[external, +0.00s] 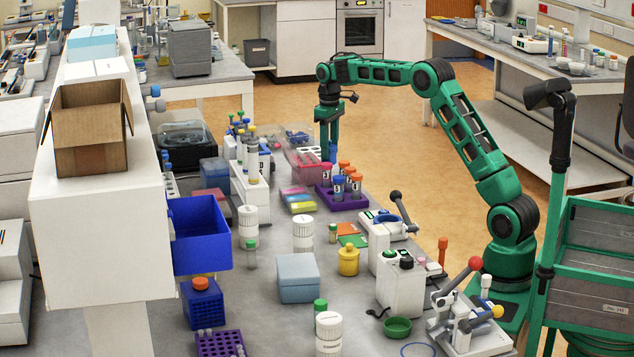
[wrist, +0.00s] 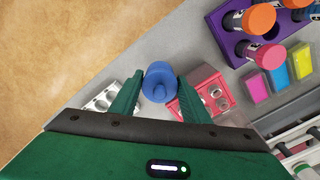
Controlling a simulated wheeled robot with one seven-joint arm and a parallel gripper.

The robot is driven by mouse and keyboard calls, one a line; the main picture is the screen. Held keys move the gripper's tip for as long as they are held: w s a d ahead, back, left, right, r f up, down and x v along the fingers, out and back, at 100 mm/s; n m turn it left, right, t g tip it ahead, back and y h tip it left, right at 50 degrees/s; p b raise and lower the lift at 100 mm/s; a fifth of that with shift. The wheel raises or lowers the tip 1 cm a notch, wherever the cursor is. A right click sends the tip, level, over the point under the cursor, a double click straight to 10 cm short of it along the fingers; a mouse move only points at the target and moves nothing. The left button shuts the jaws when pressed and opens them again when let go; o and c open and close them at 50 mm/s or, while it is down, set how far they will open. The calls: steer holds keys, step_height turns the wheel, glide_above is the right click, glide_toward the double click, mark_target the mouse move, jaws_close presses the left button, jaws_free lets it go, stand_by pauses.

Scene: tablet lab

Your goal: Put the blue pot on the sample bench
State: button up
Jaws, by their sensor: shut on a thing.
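The blue pot (wrist: 160,82) is a small round blue container with a knob on its top, seen from above in the wrist view. My gripper (wrist: 159,97) is shut on it, with one green finger on each side. In the external view my gripper (external: 329,140) points down at the far edge of the long grey bench (external: 275,332), and a bit of the blue pot (external: 333,154) shows under it. Whether the pot touches the bench is hidden. No label shows which bench is the sample bench.
A purple rack (external: 343,201) with orange-capped tubes and a pink rack (wrist: 207,90) stand close to my gripper. A white rack (wrist: 101,101) lies left of it in the wrist view. A side bench (external: 545,68) stands at the back right, across open floor (external: 420,160).

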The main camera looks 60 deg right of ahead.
steer(key=shift+f, duration=1.8)
steer(key=o, duration=1)
steer(key=shift+f, duration=0.1)
step_height(320, 180, up, 11)
steer(key=shift+s+r, duration=0.1)
steer(key=shift+r, duration=0.6)
